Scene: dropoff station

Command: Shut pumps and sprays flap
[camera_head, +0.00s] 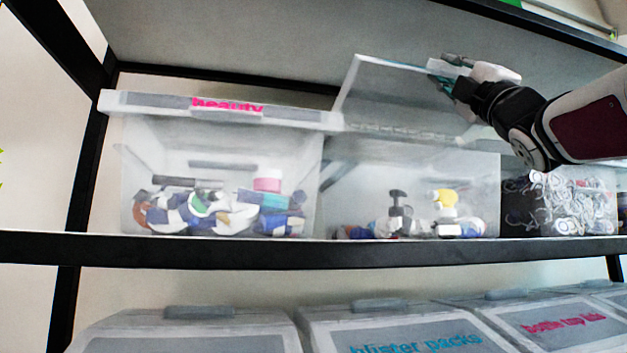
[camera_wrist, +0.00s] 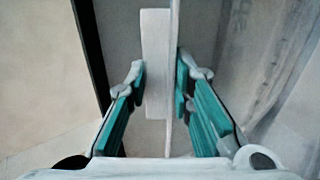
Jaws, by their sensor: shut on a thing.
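The clear flap (camera_head: 385,95) stands raised and tilted above the middle bin on the shelf. That clear bin (camera_head: 370,165) holds a black pump top (camera_head: 398,200), a yellow spray top (camera_head: 444,198) and other small items. My gripper (camera_head: 440,77) is at the flap's upper right part, with my arm coming in from the right. In the wrist view, the flap shows edge-on with a pale block (camera_wrist: 155,62) beside it, between the teal finger pads of my gripper (camera_wrist: 160,85). My gripper is shut on the flap. No label of this flap is readable.
A bin with a closed "beauty" flap (camera_head: 225,104) stands directly left. A bin of pale ring-like pieces (camera_head: 572,205) stands right, below my arm. The black shelf edge (camera_head: 300,250) runs in front. Lidded bins (camera_head: 415,335) stand below. A shelf overhead limits the room above.

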